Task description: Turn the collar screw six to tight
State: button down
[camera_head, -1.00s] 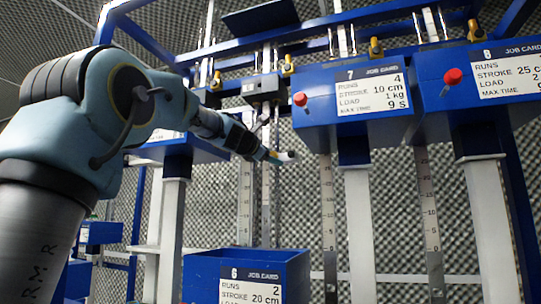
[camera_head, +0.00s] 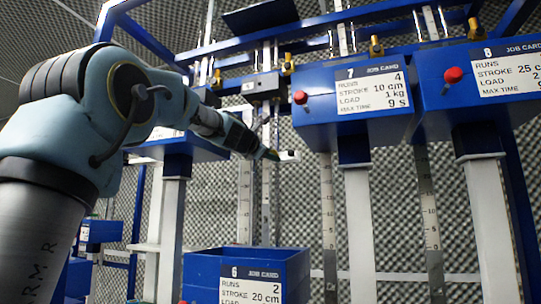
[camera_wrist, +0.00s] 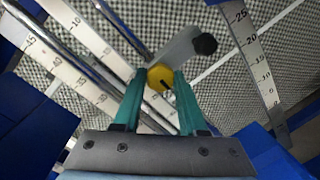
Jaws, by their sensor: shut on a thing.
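The yellow collar screw (camera_wrist: 161,77), with a dark line across its face, sits between the teal fingertips of my gripper (camera_wrist: 158,84) in the wrist view. The fingers press on it from both sides. A grey plate (camera_wrist: 178,50) lies beyond the screw, with a round black knob (camera_wrist: 206,44) at its right end. In the head view my gripper (camera_head: 272,154) reaches the rails of station six, beside a small pale block (camera_head: 289,156). The screw itself is hidden there. A blue box with job card 6 (camera_head: 250,289) stands below.
Blue boxes with job cards 7 (camera_head: 318,122) and 8 (camera_head: 450,104), each with a red button, hang close to the right of my gripper. Graduated rulers (camera_wrist: 256,62) stand on both sides. Foam walling (camera_head: 300,200) lies behind.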

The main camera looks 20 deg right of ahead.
jog(key=shift+m, duration=0.3)
jog(key=m+t+y+b, duration=0.1)
jog(key=m, duration=0.9)
jog(key=m+t+y+b, duration=0.1)
jog(key=m, duration=1)
jog(key=m+t+y+b, duration=0.1)
jog(key=m, duration=1)
jog(key=shift+s+d, duration=0.15)
jog(key=shift+s, duration=0.05)
jog(key=shift+r, duration=0.1)
dwell(0.4)
jog(key=shift+c, duration=2.3)
grip_release()
